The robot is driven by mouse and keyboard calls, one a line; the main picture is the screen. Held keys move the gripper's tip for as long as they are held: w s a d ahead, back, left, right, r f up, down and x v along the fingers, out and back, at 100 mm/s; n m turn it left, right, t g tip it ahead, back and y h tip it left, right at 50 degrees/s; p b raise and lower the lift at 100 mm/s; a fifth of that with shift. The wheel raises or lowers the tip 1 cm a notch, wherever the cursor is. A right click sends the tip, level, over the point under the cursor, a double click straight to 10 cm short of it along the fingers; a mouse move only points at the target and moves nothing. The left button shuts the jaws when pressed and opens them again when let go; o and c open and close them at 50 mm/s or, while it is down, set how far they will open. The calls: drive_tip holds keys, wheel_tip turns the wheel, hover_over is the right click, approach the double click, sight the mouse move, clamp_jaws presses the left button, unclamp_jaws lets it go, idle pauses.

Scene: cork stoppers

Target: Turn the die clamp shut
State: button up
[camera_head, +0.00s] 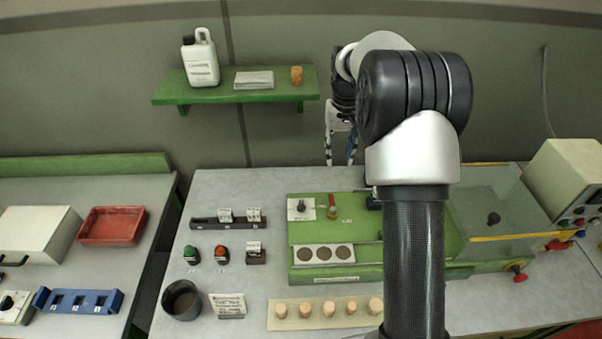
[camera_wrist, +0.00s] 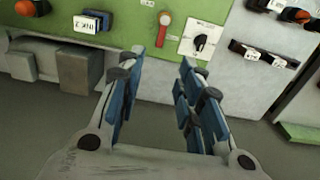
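My gripper (camera_head: 340,158) hangs behind the green machine in the camera_head view, apart from it. In the wrist view my gripper (camera_wrist: 161,62) is open, with nothing between its blue-padded fingers. A small red-handled lever (camera_head: 332,211) and a black rotary knob on a white plate (camera_head: 301,206) sit on the machine's green top. In the wrist view the red lever (camera_wrist: 163,28) lies just beyond the fingertips, and the black knob (camera_wrist: 200,42) is to its right. The labels are too small to read, so I cannot tell which control is the die clamp.
A clear cover (camera_head: 490,199) stands on the machine's right, with a red knob (camera_head: 518,275) at the front. Corks stand on a board (camera_head: 293,318) in front. A green wall shelf (camera_head: 235,92) is at the back left.

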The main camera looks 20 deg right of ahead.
sight(332, 199)
drive_tip(key=f, duration=0.6)
drive_tip(key=f+b, duration=0.1)
drive_tip(key=f, duration=0.5)
drive_tip(key=w+f+b, duration=0.1)
drive_tip(key=f, duration=0.5)
drive_tip(key=shift+f, duration=0.4)
drive_tip(key=shift+c, duration=0.5)
clamp_jaws()
